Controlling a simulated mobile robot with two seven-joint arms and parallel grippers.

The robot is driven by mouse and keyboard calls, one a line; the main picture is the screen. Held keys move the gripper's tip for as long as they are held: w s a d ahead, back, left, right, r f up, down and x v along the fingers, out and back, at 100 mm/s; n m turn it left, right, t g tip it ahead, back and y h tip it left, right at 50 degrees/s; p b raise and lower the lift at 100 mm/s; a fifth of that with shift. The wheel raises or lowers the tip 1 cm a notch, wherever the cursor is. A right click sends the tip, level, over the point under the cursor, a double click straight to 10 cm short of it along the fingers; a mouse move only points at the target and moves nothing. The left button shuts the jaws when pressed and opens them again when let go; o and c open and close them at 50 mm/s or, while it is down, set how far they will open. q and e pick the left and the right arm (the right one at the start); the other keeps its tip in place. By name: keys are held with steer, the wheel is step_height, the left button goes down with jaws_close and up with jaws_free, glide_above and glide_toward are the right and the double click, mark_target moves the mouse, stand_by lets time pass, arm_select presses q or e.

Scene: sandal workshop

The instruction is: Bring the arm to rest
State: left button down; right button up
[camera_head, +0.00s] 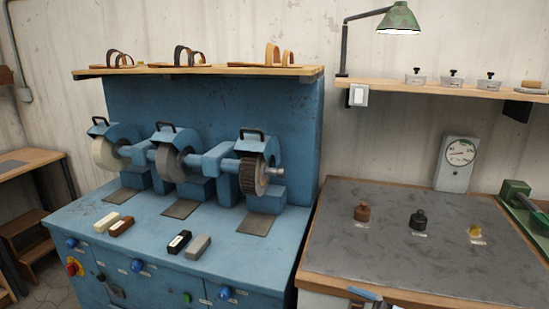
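Neither of my grippers shows clearly in the head view, and no arm comes in from the left. A small blue and grey piece (364,293) shows at the bottom edge in front of the right workbench; I cannot tell what it is. The blue grinding machine (225,115) stands at the left with several wheels and a shelf of sandals (180,57) on top. The grey-topped workbench (385,250) stands to its right.
The bench carries a brown knob-topped piece (362,212), a black one (418,220) and a yellow one (475,233). A dial gauge (457,163) stands at its back. Blocks (122,226) lie on the machine's front ledge. A green lamp (399,20) hangs above.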

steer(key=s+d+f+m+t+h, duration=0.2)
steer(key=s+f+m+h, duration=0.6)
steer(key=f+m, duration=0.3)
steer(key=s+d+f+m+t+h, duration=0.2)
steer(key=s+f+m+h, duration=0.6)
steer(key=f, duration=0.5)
arm_select(q)
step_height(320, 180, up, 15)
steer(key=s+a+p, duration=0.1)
steer(key=p, duration=1.8)
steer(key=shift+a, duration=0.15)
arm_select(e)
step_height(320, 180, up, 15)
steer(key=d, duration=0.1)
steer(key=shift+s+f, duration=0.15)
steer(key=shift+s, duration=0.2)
